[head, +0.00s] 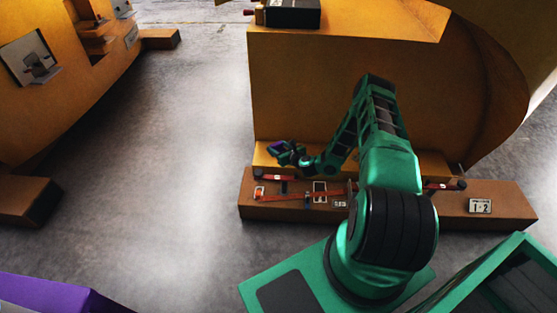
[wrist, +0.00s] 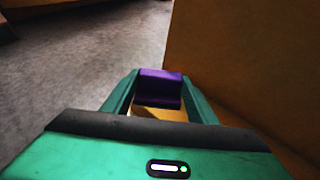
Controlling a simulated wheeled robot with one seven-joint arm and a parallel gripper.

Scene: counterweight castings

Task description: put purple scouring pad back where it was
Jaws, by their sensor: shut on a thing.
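The purple scouring pad (wrist: 160,88) is between the two fingers of my gripper (wrist: 158,98) in the wrist view, and the gripper is shut on it. In the head view the pad (head: 277,146) shows as a small dark purple patch at the end of my green arm. My gripper (head: 281,152) is there in front of the big yellow casting, near its left end and over the yellow ledge. Whether the pad touches anything below it I cannot tell.
A black box (head: 292,13) stands on top of the casting. Grey floor (head: 170,150) is clear to the left.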

